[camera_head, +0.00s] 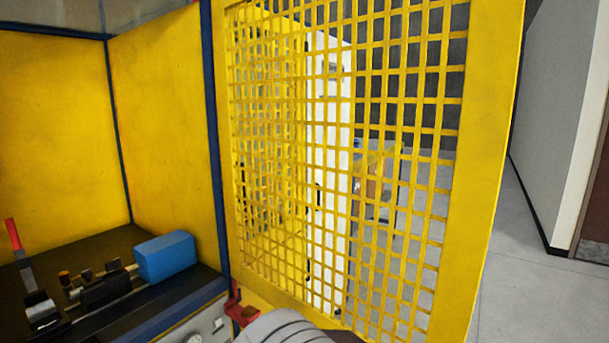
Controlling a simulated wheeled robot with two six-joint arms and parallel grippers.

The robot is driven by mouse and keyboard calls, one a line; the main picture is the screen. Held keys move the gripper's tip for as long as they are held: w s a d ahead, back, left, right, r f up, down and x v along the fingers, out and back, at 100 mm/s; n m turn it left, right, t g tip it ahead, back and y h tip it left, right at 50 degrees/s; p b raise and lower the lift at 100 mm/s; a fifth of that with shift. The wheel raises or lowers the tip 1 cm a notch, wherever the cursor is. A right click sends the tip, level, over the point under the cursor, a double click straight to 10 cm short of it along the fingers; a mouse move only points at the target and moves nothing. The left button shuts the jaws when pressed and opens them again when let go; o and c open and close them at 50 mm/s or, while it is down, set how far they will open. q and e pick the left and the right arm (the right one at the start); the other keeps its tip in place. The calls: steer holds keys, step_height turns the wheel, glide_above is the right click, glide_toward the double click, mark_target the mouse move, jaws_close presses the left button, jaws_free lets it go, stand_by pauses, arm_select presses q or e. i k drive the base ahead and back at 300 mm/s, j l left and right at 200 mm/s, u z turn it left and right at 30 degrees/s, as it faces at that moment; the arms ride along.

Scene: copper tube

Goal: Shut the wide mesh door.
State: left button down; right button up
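The wide mesh door (483,130) is a yellow frame with a square grid. It stands open, swung out from the yellow enclosure, and fills the middle and right of the head view. Its inner edge meets a dark blue post (213,140). A grey ridged part of my arm shows at the bottom edge, below the mesh. A red piece (240,306), apparently the tip of my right gripper, is beside the door's lower inner corner. I cannot tell whether it touches the door or is open. My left gripper is not in view.
Inside the enclosure, a blue block (165,257) and dark machine parts (105,287) sit on a black bench. A red-handled tool (13,236) stands at left. Grey floor (540,300) is clear right of the door, before a grey wall (560,110).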

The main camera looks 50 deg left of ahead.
mark_target(494, 34)
steer(key=i+l+u, duration=0.1)
steer(key=u, duration=0.35)
steer(key=i+l+u, duration=0.2)
steer(key=u, duration=0.2)
steer(key=i+l+u, duration=0.25)
steer(key=u, duration=0.2)
steer(key=i+l+u, duration=0.15)
steer(key=l+u, duration=0.45)
steer(key=u, duration=0.25)
steer(key=i+l+u, duration=0.1)
steer(key=l+u, duration=0.35)
steer(key=i+l+u, duration=0.1)
steer(key=l+u, duration=0.75)
